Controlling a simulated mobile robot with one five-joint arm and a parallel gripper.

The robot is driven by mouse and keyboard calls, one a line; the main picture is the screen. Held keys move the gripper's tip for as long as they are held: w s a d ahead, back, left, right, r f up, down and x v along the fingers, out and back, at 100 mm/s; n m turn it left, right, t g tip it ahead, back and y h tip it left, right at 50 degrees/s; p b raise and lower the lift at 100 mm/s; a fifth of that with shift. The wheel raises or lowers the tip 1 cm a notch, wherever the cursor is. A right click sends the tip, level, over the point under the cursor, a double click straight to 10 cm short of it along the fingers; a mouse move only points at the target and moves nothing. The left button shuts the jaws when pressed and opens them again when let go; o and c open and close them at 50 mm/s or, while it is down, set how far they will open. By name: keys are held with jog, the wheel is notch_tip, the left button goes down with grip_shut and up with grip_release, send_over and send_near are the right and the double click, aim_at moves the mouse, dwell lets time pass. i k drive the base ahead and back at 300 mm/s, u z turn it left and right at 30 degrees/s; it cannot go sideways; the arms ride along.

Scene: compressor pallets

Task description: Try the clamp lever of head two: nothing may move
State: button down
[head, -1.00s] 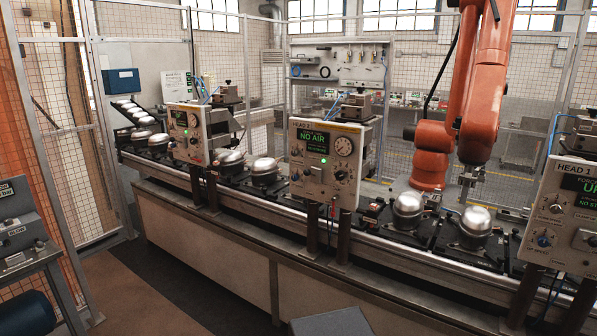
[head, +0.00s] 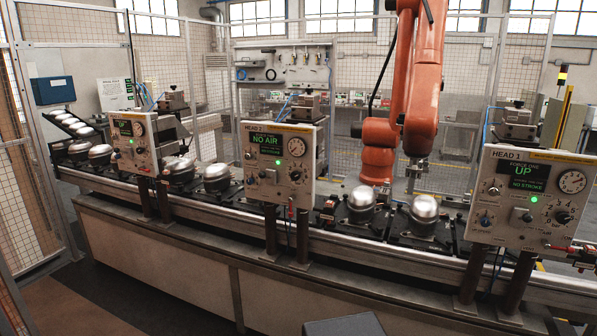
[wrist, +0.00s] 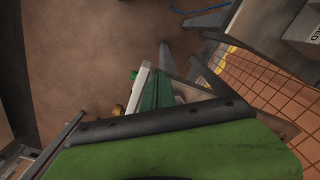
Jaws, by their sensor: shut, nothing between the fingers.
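The head two panel (head: 279,163) stands over the front of the line, left of the picture's middle in the head view. Its screen (head: 265,152) reads NO AIR in green. A round gauge sits at the panel's upper right, with knobs and a green lamp below. A thin red-tipped part (head: 291,207) hangs under the panel's lower edge; I cannot tell whether it is the clamp lever. A grey block (head: 306,106) shows above and behind the panel.
The head one panel (head: 527,197), reading UP, stands at the right; a third panel (head: 134,142) is at the left. Silver compressors (head: 425,208) sit on dark pallets along the rail. An orange robot arm (head: 420,90) stands behind. Brown floor (wrist: 90,50) fills much of the wrist view.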

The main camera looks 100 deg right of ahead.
aim_at(262, 174)
jog(key=u, duration=0.3)
jog(key=k, duration=0.1)
jog(key=z, duration=2.4)
jog(key=i, duration=1)
jog(key=z, duration=0.1)
